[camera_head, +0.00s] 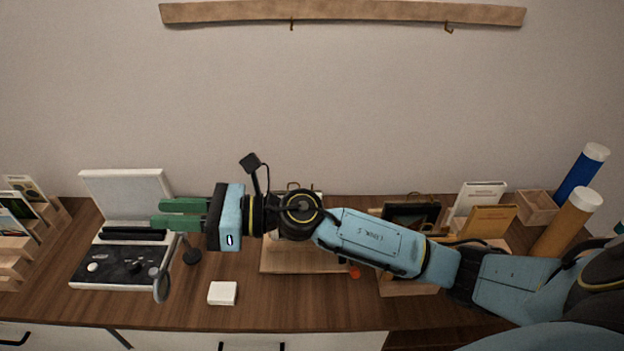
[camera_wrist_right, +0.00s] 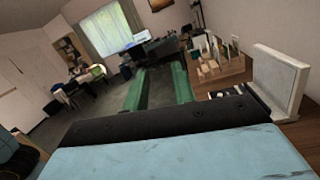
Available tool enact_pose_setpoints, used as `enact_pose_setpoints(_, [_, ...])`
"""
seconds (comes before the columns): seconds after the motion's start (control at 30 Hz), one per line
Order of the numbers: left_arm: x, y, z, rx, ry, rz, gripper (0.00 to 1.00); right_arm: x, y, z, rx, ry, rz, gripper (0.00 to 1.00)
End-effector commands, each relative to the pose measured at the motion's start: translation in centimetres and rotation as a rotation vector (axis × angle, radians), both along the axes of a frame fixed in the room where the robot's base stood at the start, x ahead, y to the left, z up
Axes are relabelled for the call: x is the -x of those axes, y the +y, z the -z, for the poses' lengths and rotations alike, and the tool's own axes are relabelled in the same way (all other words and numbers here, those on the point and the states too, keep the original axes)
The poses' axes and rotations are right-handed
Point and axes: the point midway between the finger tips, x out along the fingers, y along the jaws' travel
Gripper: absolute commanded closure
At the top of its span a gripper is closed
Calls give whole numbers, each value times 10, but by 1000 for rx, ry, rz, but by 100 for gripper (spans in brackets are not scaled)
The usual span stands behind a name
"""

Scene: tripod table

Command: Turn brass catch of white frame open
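A white frame-like piece (camera_head: 480,195) stands among the frames at the right back of the table, beside an orange frame (camera_head: 487,220) and a dark frame (camera_head: 402,214). I cannot make out a brass catch on it. My right gripper (camera_head: 168,214) is far to its left, in front of an open white-lidded case (camera_head: 125,190). Its green fingers are apart with nothing between them; they also show apart in the right wrist view (camera_wrist_right: 160,88). My right arm crosses in front of the table's middle and hides part of the frames. My left gripper is not in view.
A magnifier (camera_head: 162,283) and a white block (camera_head: 222,293) are near my right gripper. Card racks (camera_head: 15,245) stand at the far left. Blue (camera_head: 580,175) and orange (camera_head: 566,222) tubes lean at the right. A hook rail (camera_head: 342,12) is on the wall.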

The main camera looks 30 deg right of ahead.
Motion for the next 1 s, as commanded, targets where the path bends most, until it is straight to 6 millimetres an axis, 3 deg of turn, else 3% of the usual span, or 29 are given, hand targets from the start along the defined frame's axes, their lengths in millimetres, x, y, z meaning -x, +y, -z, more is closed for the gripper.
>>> enact_pose_setpoints(0.07, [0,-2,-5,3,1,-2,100,8,4,9,310,-242,-135,74])
enact_pose_setpoints(0.17, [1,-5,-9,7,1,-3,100,9,-14,35,703,-504,-306,74])
enact_pose_setpoints(0.27, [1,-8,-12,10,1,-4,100,-4,-61,59,1101,-700,-479,74])
enact_pose_setpoints(0.33, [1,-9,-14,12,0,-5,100,-18,-105,65,1364,-784,-597,74])
enact_pose_setpoints(0.5, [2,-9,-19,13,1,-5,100,-43,-210,51,1856,-814,-839,74])
enact_pose_setpoints(0.6, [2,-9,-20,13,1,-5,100,-49,-250,35,2024,-773,-931,74])
enact_pose_setpoints(0.7, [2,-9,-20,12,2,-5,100,-51,-273,26,2110,-738,-983,74])
enact_pose_setpoints(0.83, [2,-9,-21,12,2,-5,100,-54,-282,30,2139,-720,-1006,74])
enact_pose_setpoints(1.0, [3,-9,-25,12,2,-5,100,-62,-287,57,2134,-719,-1007,74])
